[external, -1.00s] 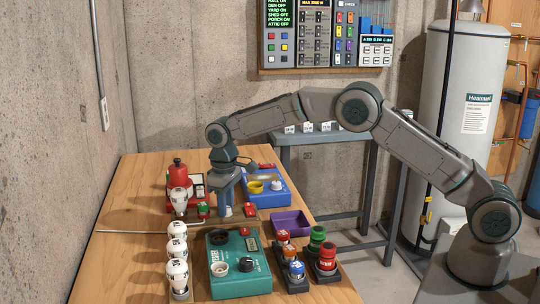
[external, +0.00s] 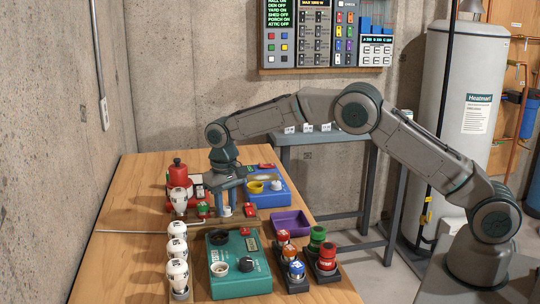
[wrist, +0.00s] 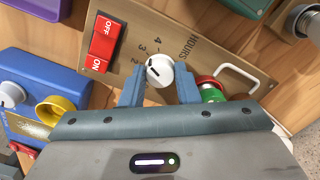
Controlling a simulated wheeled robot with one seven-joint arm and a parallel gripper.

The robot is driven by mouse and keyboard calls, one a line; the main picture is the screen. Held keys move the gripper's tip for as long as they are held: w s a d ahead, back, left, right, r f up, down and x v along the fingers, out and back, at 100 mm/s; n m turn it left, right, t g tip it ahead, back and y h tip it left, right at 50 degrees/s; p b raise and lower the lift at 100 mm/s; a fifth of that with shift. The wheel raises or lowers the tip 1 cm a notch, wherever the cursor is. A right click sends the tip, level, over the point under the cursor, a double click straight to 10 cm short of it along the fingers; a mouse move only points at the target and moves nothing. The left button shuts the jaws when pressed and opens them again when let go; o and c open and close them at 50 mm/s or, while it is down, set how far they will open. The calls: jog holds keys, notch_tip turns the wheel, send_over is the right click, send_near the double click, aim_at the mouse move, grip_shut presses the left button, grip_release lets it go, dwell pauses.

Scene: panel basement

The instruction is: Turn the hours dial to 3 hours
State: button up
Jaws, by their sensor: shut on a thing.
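The hours dial (wrist: 160,70) is a white knob with a short dark mark, on a tan panel (wrist: 122,58) printed HOURS, with the numbers 4, 3 and 2 beside the knob. My gripper (wrist: 160,88) has one blue-grey finger on each side of the knob and is shut on it. The dark mark lies on the knob's left part; I cannot tell exactly which number it points to. In the external view, my gripper (external: 228,203) points down over the dial (external: 226,211), partly hiding it.
A red ON/OFF switch (wrist: 103,40) sits left of the dial. A green and red button (wrist: 211,90) and a white handle (wrist: 238,75) are close on the right. A blue box (external: 268,187), teal box (external: 238,276), purple tray (external: 290,222) and white bulbs (external: 177,250) stand around the panel.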

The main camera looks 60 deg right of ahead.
aim_at(226, 208)
jog(key=o, duration=1)
jog(key=shift+c, duration=0.2)
jog(key=shift+r, duration=0.15)
notch_tip(226, 208, up, 14)
jog(key=shift+f+b, duration=0.2)
jog(key=shift+b, duration=0.15)
